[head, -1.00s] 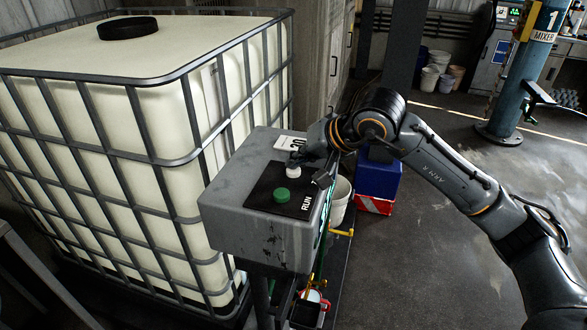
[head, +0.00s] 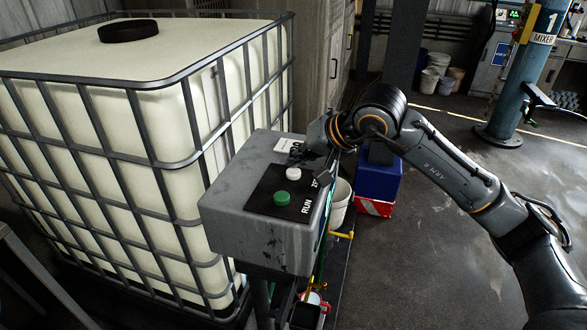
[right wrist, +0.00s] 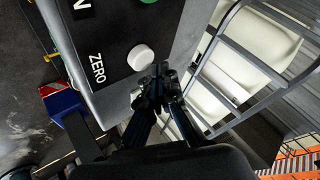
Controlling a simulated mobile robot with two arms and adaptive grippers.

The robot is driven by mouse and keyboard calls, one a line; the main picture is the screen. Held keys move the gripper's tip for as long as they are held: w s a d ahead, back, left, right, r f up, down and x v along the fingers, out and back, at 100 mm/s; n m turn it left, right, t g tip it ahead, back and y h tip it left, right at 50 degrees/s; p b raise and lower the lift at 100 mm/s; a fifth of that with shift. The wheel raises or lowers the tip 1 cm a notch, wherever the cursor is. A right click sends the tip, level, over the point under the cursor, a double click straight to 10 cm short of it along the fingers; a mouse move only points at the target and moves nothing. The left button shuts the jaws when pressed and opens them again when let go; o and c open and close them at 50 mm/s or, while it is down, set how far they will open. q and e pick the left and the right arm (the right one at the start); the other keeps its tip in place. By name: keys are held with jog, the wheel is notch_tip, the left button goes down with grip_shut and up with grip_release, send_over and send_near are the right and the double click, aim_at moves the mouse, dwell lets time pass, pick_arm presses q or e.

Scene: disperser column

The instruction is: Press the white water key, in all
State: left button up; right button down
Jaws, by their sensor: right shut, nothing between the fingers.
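The white key (head: 293,174) is a round button on the dark panel on top of a grey control box (head: 235,215). It also shows in the right wrist view (right wrist: 140,57), beside the word ZERO. A green key (head: 281,198) sits in front of it, beside the word RUN. My right gripper (head: 298,157) is just behind the white key in the head view. In the right wrist view its fingers (right wrist: 159,73) are together and empty, close beside the key. Whether they touch it is hard to tell. My left gripper is not in view.
A large caged pale tank (head: 110,140) stands close to the left of the box. A white label (head: 287,145) lies at the box's back edge. A blue container (head: 377,183) and a bucket (head: 340,200) stand to the right. The floor at right is open.

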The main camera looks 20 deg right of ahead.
aim_at(298, 173)
jog(key=shift+r, duration=0.3)
jog(key=shift+r+p, duration=1.35)
jog(key=shift+r, duration=1.1)
jog(key=shift+s+d+f, duration=0.1)
jog(key=shift+f, duration=0.05)
